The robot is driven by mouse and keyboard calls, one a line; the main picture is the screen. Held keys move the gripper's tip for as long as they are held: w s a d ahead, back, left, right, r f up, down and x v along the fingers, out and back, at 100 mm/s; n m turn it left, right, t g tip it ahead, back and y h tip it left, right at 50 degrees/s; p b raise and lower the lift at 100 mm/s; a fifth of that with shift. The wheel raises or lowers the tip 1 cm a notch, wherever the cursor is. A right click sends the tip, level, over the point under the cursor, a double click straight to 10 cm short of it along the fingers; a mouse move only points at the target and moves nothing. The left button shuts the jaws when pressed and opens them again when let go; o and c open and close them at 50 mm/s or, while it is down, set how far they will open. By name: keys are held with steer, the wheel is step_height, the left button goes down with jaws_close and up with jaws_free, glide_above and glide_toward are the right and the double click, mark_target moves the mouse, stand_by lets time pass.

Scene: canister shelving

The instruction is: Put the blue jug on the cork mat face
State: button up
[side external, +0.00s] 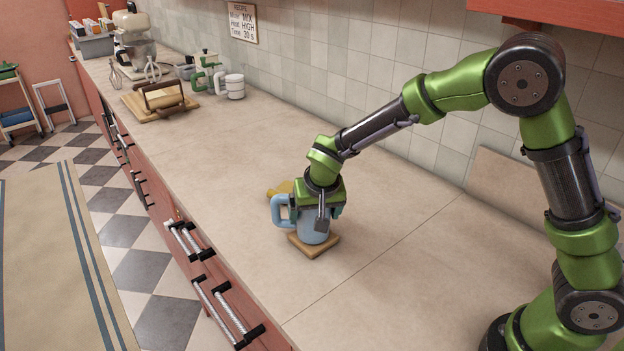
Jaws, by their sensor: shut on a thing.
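The blue jug (312,232) is upright at the middle of the counter, its handle pointing left. It stands on or just above the cork mat (314,250), a small tan square; I cannot tell whether its base touches. My gripper (320,215) comes down from above and is shut on the jug around its upper body. The gripper hides the jug's rim and much of its right side. The jug hides most of the mat; the front corner and edges show.
A yellow object (280,189) lies just behind the jug, partly hidden. A wooden board (160,104) with a brown-handled thing, a green item (207,75), white cups (234,86) and a mixer (133,35) stand farther back. The counter (400,240) to the right and front is clear.

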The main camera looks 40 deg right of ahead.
steer(key=shift+f, duration=0.15)
steer(key=o, duration=1.1)
steer(key=shift+c, duration=0.2)
steer(key=v, duration=1.2)
steer(key=s+d+r+n+t+y, duration=0.1)
steer(key=s+d+r+y, duration=0.1)
steer(key=s, duration=0.7)
steer(key=s+d+r+t+y, duration=0.1)
steer(key=s+d+r, duration=0.3)
steer(key=s, duration=0.6)
steer(key=shift+d+n+t+y, duration=0.4)
steer(key=shift+d+t, duration=0.1)
steer(key=shift+d, duration=0.15)
